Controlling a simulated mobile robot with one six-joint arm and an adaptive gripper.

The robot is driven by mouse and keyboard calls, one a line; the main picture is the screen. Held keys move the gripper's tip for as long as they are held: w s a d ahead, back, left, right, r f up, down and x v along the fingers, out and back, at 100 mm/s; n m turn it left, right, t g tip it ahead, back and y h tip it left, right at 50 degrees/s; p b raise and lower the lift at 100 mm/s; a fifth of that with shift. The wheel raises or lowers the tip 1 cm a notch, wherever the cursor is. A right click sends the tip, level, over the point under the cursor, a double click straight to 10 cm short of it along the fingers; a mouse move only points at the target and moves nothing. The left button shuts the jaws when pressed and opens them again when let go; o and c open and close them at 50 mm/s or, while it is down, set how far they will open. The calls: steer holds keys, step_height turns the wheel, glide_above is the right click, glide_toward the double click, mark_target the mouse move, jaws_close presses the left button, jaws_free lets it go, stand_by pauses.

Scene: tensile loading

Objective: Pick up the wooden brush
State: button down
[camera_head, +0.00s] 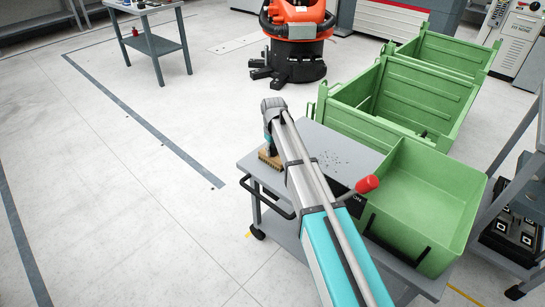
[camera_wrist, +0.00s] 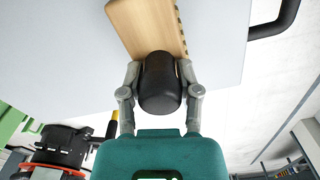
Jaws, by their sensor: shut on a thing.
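The wooden brush (camera_head: 270,158) shows as a light brown block at the left edge of the grey cart top, below my gripper in the head view. In the wrist view its pale wooden body (camera_wrist: 147,27) has a notched right edge. A dark rounded part lies against the wood, between my fingers. My gripper (camera_wrist: 160,85) is shut on the brush, with one finger on each side of this dark part. In the head view the fingers are mostly hidden by my arm. I cannot tell whether the brush touches the cart top.
The grey cart top (camera_head: 340,140) carries scattered small dark specks. A green open bin (camera_head: 425,200) stands on its right side, and larger green crates (camera_head: 400,95) stand behind. An orange robot (camera_head: 298,20) is at the back. The floor to the left is clear up to a workbench (camera_head: 150,40).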

steer(key=shift+r, duration=0.2)
step_height(320, 180, up, 2)
steer(key=p, duration=0.2)
steer(key=shift+r+p, duration=0.1)
steer(key=shift+p, duration=0.2)
steer(key=s+a+r+p, duration=0.6)
steer(key=s+r+p, duration=0.4)
steer(key=s, duration=0.2)
steer(key=shift+s+a+r, duration=0.2)
steer(key=shift+s+a, duration=0.05)
steer(key=c, duration=0.9)
jaws_free()
steer(key=c, duration=0.4)
steer(key=shift+s, duration=0.1)
